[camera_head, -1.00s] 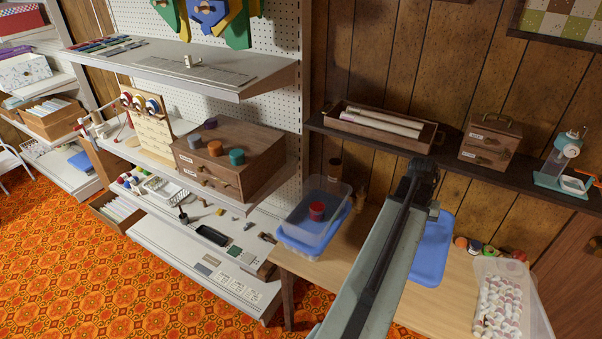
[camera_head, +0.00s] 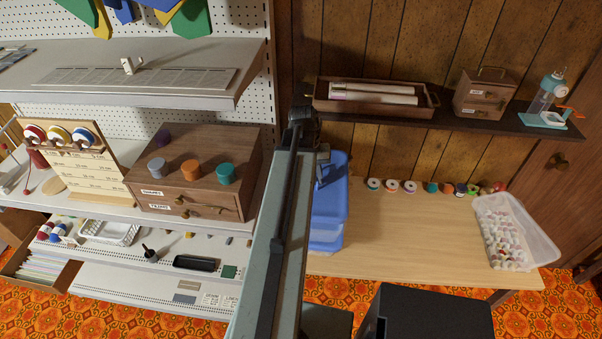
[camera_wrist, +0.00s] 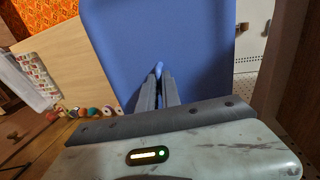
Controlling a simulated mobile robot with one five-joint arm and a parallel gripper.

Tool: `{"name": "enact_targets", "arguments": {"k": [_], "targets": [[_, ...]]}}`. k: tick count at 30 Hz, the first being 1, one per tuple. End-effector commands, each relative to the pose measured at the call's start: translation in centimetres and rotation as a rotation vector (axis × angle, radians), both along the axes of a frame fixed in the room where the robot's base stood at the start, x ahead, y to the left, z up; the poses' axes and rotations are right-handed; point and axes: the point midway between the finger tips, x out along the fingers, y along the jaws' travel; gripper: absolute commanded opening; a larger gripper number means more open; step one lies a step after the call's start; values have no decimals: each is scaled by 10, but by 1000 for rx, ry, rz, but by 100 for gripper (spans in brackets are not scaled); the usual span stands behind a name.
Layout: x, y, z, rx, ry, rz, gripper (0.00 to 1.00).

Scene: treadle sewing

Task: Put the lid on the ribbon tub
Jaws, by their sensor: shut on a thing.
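My gripper (camera_head: 322,168) is shut on the blue lid (camera_head: 331,200) over the left end of the wooden table. In the wrist view, my gripper (camera_wrist: 159,80) pinches a small blue grip on the lid (camera_wrist: 180,35), whose broad flat face fills the upper middle. A paler blue part of the ribbon tub (camera_head: 325,238) seems to show just below the lid's near edge. The rest of the tub is hidden behind my arm and the lid. I cannot tell whether the lid touches its rim.
A row of spools (camera_head: 410,187) lines the table's (camera_head: 410,235) back edge. A clear bin of white spools (camera_head: 507,235) stands at its right end. A dark shelf (camera_head: 440,113) hangs above. A shelf unit with a wooden drawer box (camera_head: 190,185) is left of my arm.

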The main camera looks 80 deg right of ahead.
Motion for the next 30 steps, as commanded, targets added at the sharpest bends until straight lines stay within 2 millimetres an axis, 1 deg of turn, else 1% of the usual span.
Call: {"name": "enact_targets", "arguments": {"k": [4, 10, 14, 20, 30], "targets": [[-4, 0, 0, 1, 0, -7, 0], [-5, 1, 0, -1, 0, -8, 0], [-5, 0, -4, -1, 0, -9, 0], [-5, 0, -17, -1, 0, -9, 0], [-5, 0, -45, -1, 0, -8, 0]]}}
